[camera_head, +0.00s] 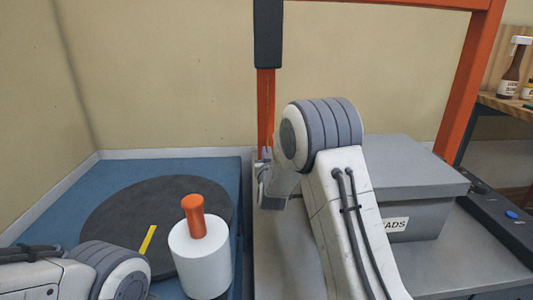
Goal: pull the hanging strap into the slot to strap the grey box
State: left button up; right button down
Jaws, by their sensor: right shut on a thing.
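The grey box (420,175) with a lid and a label ending in "ADS" stands on the grey table, inside the orange frame. My right arm crosses in front of it and hides its left part. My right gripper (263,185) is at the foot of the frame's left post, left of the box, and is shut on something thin. This seems to be the strap, but it is too small to make out. The slot cannot be made out. My left arm shows at the lower left; its gripper is out of view.
The orange frame (464,80) arches over the table, with a black casing (268,35) on its left post. A black panel (500,220) lies at the right.

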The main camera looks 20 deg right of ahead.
dwell(0.9)
notch_tip(320, 180, down, 5)
jog(key=b, duration=0.3)
jog(key=shift+r, duration=0.15)
jog(key=c, duration=1)
grip_release()
jog(key=p+v, duration=0.1)
jog(key=v, duration=0.9)
jog(key=shift+s+a+r, duration=0.1)
jog(key=shift+s, duration=0.15)
